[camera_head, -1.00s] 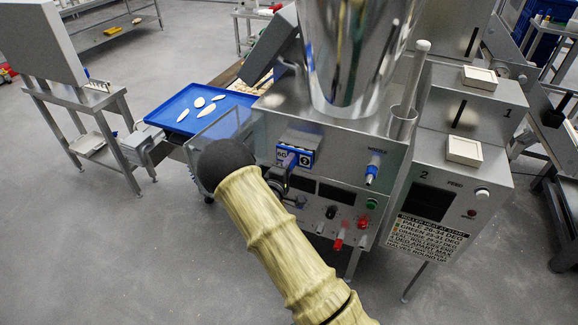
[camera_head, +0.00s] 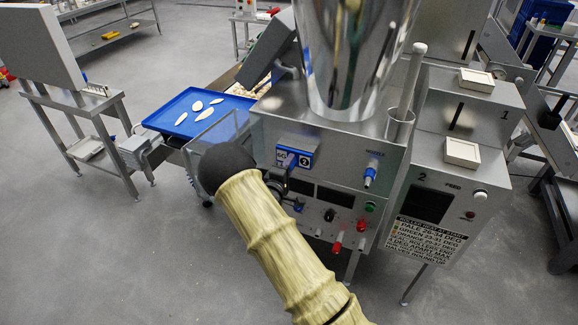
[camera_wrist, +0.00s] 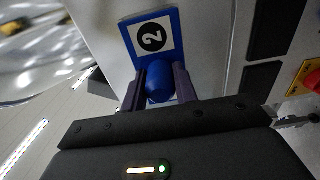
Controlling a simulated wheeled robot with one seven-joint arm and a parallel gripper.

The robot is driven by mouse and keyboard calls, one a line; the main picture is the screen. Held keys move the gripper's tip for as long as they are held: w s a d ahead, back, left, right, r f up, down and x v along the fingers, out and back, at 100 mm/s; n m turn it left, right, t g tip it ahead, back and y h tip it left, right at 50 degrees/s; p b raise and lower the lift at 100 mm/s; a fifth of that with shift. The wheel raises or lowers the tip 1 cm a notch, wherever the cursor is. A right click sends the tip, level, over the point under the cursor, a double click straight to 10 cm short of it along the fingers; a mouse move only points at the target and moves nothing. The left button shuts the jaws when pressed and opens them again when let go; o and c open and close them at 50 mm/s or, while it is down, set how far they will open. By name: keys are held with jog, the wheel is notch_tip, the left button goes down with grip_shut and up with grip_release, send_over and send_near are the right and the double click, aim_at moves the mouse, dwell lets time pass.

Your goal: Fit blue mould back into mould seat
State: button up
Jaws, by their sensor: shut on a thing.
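My gripper is shut on this knob. In the head view my gripper (camera_head: 276,186) is mostly hidden behind my arm. The mould seat is not clearly visible behind the mould, and I cannot tell whether the mould is fully seated.
A blue tray (camera_head: 198,112) with several pale pieces lies left of the machine. Red and green knobs (camera_head: 337,246) sit below. A mirror-like hopper (camera_head: 352,60) rises above. Open floor lies left.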

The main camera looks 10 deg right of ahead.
jog(key=shift+w+d+r, duration=0.1)
jog(key=shift+r, duration=0.15)
dwell(0.4)
jog(key=o, duration=1.4)
jog(key=shift+f, duration=0.25)
jog(key=p+v, duration=0.1)
jog(key=v, duration=0.6)
dwell(0.5)
